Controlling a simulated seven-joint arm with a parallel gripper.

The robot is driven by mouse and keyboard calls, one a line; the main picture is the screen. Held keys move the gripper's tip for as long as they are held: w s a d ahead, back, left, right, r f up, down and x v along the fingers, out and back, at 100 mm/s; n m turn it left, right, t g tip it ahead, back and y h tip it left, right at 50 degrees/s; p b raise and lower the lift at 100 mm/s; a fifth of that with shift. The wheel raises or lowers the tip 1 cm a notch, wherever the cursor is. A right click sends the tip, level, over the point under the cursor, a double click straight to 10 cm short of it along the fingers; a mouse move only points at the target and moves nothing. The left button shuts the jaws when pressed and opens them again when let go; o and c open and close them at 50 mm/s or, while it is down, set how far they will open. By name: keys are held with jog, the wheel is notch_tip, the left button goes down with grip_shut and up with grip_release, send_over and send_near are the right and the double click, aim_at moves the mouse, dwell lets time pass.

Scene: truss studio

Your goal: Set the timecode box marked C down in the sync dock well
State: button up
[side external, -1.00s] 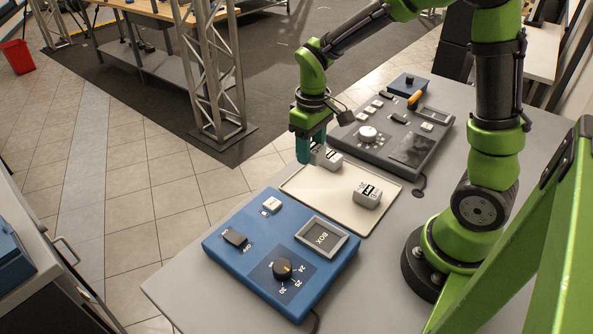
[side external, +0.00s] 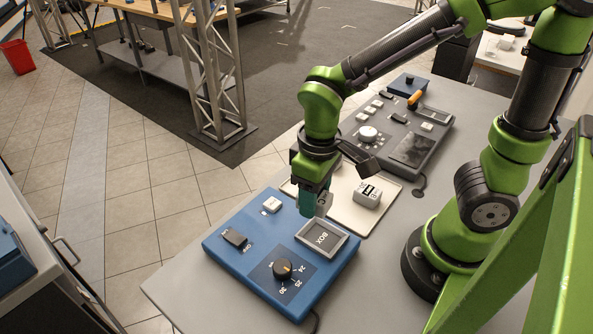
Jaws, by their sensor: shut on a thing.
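My gripper (side external: 314,203), with teal fingers, is shut on a small light grey box (side external: 323,206), and the fingers cover much of it. Its marking is too small to read surely. The gripper holds the box above the far edge of the blue sync dock (side external: 225,260), just behind the well. The sync dock well (side external: 321,238) is a grey-rimmed rectangular recess marked BOX, and it looks empty. Another grey box with a dark label (side external: 367,194) sits on the cream tray (side external: 352,224). My arm hides part of the tray.
The dock also carries a black dial (side external: 282,268), a dark switch (side external: 235,239) and a white switch (side external: 271,205). A dark grey control panel (side external: 410,150) with knobs and an orange-handled item stands behind the tray. Bare grey table lies right of the dock.

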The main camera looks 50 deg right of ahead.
aim_at(322, 238)
jog(key=shift+s+a+f+m, duration=0.1)
jog(key=shift+s+f+m, duration=0.05)
jog(key=shift+s, duration=0.35)
jog(key=shift+s+a+f+m, duration=0.1)
jog(key=shift+s+m, duration=0.05)
jog(key=shift+s, duration=0.3)
jog(key=shift+s+d+f+m, duration=0.2)
jog(key=shift+d+f+m, duration=0.1)
jog(key=shift+m, duration=0.2)
jog(key=shift+f, duration=2.8)
jog(key=shift+r, duration=0.5)
jog(key=shift+f, duration=0.8)
jog(key=shift+r, duration=0.15)
jog(key=shift+r, duration=0.65)
